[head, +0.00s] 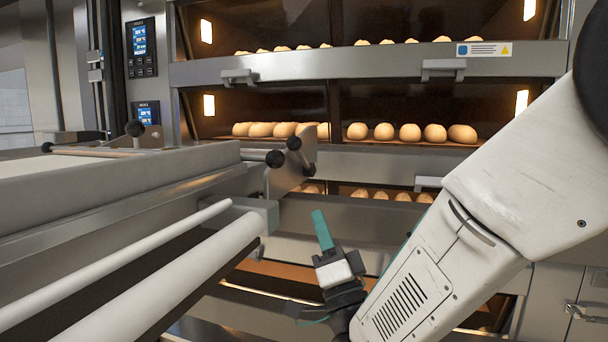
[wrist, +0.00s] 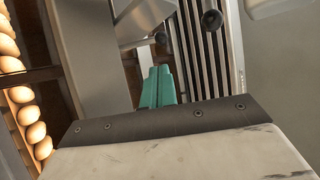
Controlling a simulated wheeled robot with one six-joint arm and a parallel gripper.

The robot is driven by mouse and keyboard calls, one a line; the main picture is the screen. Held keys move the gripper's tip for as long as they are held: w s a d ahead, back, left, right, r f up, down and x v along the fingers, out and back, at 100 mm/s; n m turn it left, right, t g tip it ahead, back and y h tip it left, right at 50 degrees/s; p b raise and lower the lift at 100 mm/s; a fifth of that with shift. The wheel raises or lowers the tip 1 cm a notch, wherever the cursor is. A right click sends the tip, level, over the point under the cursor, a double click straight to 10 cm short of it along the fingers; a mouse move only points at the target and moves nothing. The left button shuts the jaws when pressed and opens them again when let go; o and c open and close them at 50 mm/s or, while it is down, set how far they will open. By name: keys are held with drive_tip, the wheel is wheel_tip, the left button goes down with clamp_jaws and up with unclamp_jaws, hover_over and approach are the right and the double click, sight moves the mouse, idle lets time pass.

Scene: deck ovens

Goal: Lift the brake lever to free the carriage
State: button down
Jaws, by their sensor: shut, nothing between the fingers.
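My gripper (head: 319,215) has teal fingers pressed together, pointing up, with nothing between them. It is in open space right of the carriage (head: 122,180), the large grey loader at left. I cannot tell for certain which is the brake lever. My gripper is below and right of both, apart from them. In the wrist view, the shut fingers (wrist: 158,86) sit below two black knobs, one (wrist: 212,20) larger and nearer.
Deck ovens (head: 370,68) with rows of bread rolls (head: 400,132) stand behind. A white roller bar (head: 190,270) runs along the carriage's lower side. Control panels (head: 140,47) are at the back left. Oven door handles (head: 443,68) stick out from the fronts.

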sight(299, 146)
drive_tip(key=x, duration=1.4)
drive_tip(key=shift+s+d, duration=0.1)
drive_tip(key=shift+r, duration=0.2)
drive_tip(key=shift+r+m+h, duration=0.8)
drive_tip(key=shift+m+h, duration=0.2)
drive_tip(key=w+d+r, duration=0.2)
drive_tip(key=w+r, duration=0.4)
drive_tip(key=shift+r, duration=0.2)
drive_tip(key=shift+w+d, duration=0.15)
drive_tip(key=shift+w, duration=0.05)
